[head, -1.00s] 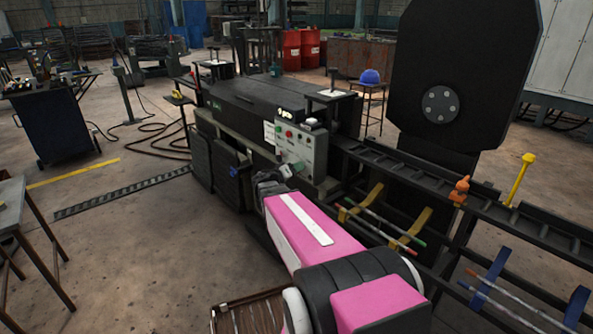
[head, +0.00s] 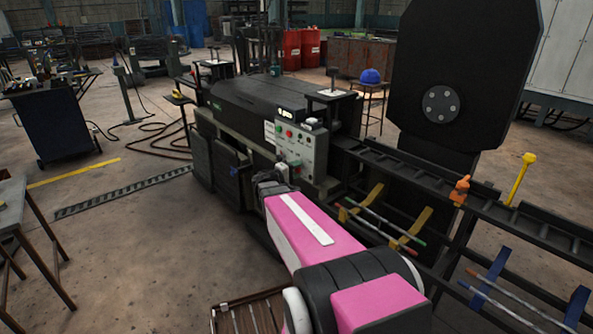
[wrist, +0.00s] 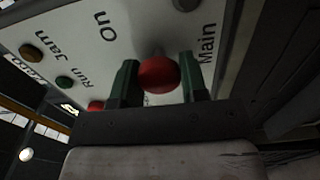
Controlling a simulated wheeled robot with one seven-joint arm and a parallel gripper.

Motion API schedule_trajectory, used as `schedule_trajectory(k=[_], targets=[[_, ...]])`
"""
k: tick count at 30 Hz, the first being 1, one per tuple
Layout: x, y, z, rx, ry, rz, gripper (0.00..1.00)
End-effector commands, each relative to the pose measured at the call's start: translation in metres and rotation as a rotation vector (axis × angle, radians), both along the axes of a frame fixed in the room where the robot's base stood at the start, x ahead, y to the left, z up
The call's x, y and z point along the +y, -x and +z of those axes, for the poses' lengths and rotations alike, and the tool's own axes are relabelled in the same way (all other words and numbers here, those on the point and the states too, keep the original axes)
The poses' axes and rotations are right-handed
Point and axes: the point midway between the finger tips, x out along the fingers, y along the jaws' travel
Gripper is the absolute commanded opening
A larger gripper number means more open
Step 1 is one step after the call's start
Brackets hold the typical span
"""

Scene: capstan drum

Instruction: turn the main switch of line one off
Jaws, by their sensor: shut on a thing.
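The grey control panel (head: 302,152) stands on the near end of the dark machine in the head view. In the wrist view its face (wrist: 135,30) fills the upper part, with the words "On" and "Main" appearing turned. A round red knob (wrist: 159,75) lies between the two dark green fingers of my gripper (wrist: 158,78), near the "Main" label. My gripper is shut on this red knob. The fingers hide its sides, and I cannot tell which way the switch points. In the head view my gripper is at the panel's lower left, small and partly hidden by my wrist.
Other panel controls are close by: a red button (wrist: 96,106), a green one (wrist: 64,82) and a brown one (wrist: 31,52). A dark roller rail (head: 430,180) with an orange part (head: 460,190) runs to the right. Open floor (head: 150,240) lies left.

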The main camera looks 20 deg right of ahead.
Motion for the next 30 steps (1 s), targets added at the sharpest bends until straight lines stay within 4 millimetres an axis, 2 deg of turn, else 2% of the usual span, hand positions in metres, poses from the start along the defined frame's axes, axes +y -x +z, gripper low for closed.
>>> schedule_trajectory(k=[17, 18, 19, 20, 30], targets=[[0.0005, -0.0003, -0.0009, 0.030, 0.009, 0.001, 0.17], [0.0005, -0.0003, -0.0009, 0.030, 0.009, 0.001, 0.50], [0.0005, -0.0003, -0.0009, 0.030, 0.009, 0.001, 0.60], [0.0004, -0.0003, -0.0008, 0.030, 0.009, 0.001, 0.64], [0.0033, 0.0012, -0.0003, 0.029, 0.009, 0.001, 0.64]])
